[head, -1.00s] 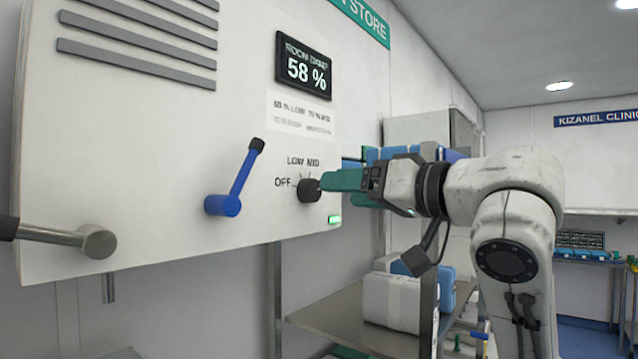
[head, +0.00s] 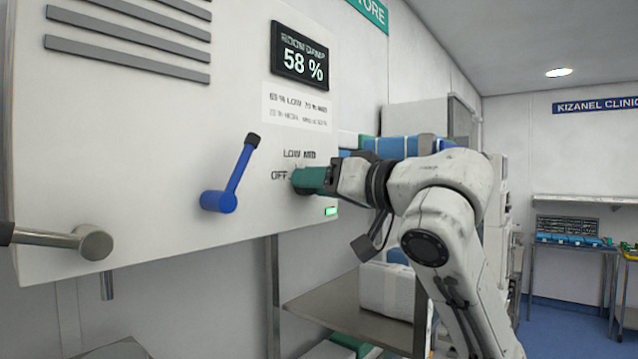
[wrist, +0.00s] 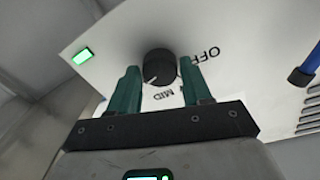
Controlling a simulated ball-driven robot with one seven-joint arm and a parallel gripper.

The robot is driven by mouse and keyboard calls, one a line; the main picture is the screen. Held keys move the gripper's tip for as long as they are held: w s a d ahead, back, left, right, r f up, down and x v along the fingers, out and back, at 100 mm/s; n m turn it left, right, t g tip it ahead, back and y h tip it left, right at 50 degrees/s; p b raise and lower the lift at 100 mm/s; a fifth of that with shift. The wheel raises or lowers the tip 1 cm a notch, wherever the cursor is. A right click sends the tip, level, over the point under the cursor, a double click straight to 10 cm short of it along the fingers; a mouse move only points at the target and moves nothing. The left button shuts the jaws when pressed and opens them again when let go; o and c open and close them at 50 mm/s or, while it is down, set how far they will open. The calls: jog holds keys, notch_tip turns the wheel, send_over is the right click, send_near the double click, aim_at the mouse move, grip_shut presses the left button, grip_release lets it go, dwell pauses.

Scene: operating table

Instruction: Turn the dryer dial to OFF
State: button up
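The dryer dial is a round black knob on the white wall panel. In the wrist view the dial (wrist: 159,66) sits between my two green fingers, with a gap on each side. Its pale mark points to the lower left, away from the OFF label (wrist: 205,54) and left of the MID label (wrist: 171,96). My gripper (head: 297,180) is open, its fingers straddling the dial close to the panel. In the head view the fingers hide most or all of the dial; the OFF label (head: 279,175) shows just left of them.
A blue lever (head: 229,183) sticks out of the panel left of the dial, with a grey lever (head: 82,242) farther left. A green light (head: 331,211) glows below right of the dial. A metal shelf (head: 340,308) with a white box (head: 386,291) stands below my arm.

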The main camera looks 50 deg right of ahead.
jog(key=c, duration=0.6)
jog(key=shift+c, duration=0.2)
jog(key=shift+d+f+n+y+b, duration=0.1)
jog(key=shift+n+y+b, duration=0.35)
jog(key=shift+n+b, duration=3.1)
jog(key=shift+a+f+n+y+b, duration=0.15)
jog(key=shift+n+y, duration=0.25)
jog(key=shift+n, duration=6.5)
jog(key=shift+d+f+n+y+b, duration=0.15)
jog(key=shift+n+y+b, duration=0.3)
jog(key=shift+n+b, duration=3.15)
jog(key=n+p, duration=0.3)
jog(key=shift+n, duration=0.35)
